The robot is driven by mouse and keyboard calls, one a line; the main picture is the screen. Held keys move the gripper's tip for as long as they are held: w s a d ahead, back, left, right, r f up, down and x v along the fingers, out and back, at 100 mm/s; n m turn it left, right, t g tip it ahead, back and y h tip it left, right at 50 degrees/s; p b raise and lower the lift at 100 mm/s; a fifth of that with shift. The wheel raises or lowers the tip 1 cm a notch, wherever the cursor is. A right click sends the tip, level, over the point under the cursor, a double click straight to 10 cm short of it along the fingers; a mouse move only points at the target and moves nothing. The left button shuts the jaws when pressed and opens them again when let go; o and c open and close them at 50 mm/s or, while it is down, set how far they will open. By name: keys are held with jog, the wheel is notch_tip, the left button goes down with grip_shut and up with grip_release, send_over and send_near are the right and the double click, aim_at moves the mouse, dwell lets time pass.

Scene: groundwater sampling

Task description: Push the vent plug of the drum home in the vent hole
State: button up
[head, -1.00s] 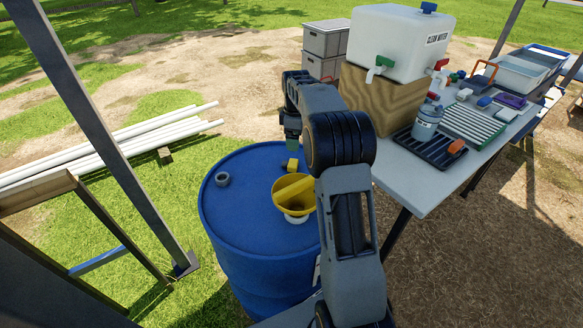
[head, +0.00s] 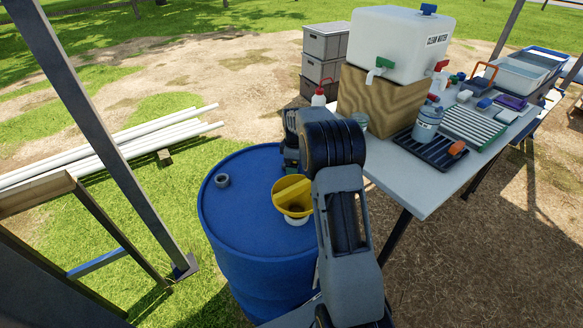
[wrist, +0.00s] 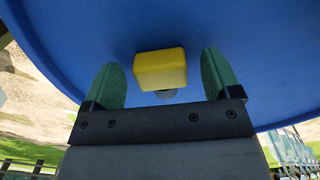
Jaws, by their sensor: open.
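The vent plug (wrist: 160,68) shows in the wrist view as a yellow block with a small pale grey round part at its lower edge. It is on the blue drum (head: 245,215), near the top's far right side. My gripper (wrist: 162,62) is open, its two green fingers on either side of the plug, with a gap visible on each side. In the head view my arm hides the plug and the fingertips. The vent hole is hidden, and I cannot tell how deep the plug sits.
A yellow funnel (head: 289,197) stands in the drum top close to my arm. A grey ring-shaped fitting (head: 222,181) is at the top's left. A table (head: 424,187) with a water container (head: 400,43) and sampling gear stands to the right. White pipes (head: 110,147) lie on the left.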

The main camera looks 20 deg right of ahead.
jog(key=shift+f, duration=0.1)
jog(key=c, duration=1)
